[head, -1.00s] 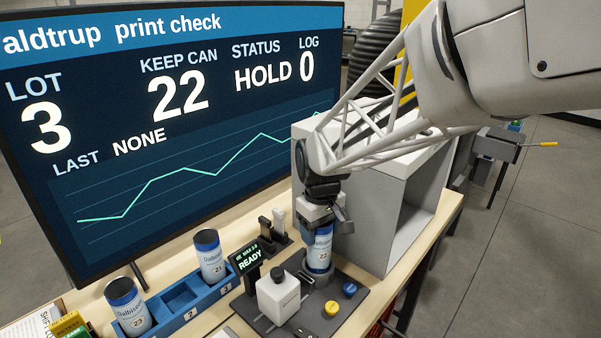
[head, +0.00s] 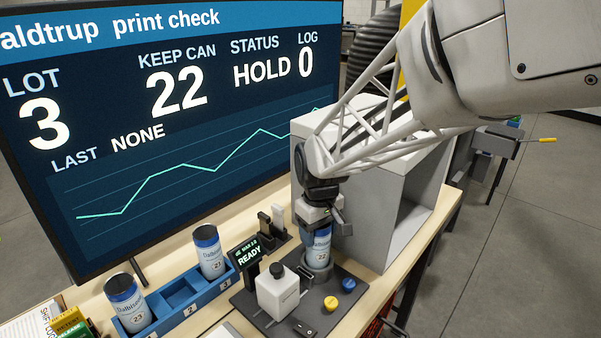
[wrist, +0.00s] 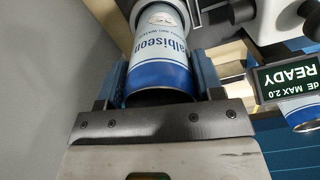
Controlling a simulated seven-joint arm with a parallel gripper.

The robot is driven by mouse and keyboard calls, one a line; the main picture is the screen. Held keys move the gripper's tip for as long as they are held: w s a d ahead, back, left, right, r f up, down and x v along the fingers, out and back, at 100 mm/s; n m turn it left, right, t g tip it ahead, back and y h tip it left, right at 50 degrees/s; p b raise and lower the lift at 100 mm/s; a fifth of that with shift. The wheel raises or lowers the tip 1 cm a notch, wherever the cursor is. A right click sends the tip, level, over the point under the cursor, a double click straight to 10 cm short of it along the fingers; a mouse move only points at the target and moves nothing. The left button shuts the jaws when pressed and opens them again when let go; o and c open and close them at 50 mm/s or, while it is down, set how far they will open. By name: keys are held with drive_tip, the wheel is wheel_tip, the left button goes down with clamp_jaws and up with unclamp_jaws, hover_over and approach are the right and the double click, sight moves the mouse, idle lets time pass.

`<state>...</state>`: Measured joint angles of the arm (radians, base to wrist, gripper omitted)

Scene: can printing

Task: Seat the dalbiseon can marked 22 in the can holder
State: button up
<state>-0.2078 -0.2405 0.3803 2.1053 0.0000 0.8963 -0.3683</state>
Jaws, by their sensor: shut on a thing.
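The Dalbiseon can marked 22 (head: 321,244) is upright between the fingers of my gripper (head: 320,231), white and blue with its number low on the label. The grey round can holder (head: 317,268) stands on the dark base plate, and the can's lower end is at its mouth, apparently inside the rim. How deep it sits is hidden. In the wrist view the can (wrist: 160,50) lies between the blue finger pads of my gripper (wrist: 163,82), with a grey curved part of the holder (wrist: 196,12) beside its far end.
A blue rack (head: 190,327) holds can 23 (head: 127,303) and can 21 (head: 209,252), with an empty slot between. A white unit (head: 277,295), a READY display (head: 249,256), a yellow button (head: 348,286) and a blue button (head: 331,304) are near the holder. A grey box (head: 375,215) stands close behind.

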drive_tip(key=shift+f, duration=0.15)
drive_tip(key=o, duration=1.2)
drive_tip(key=shift+r, duration=3.85)
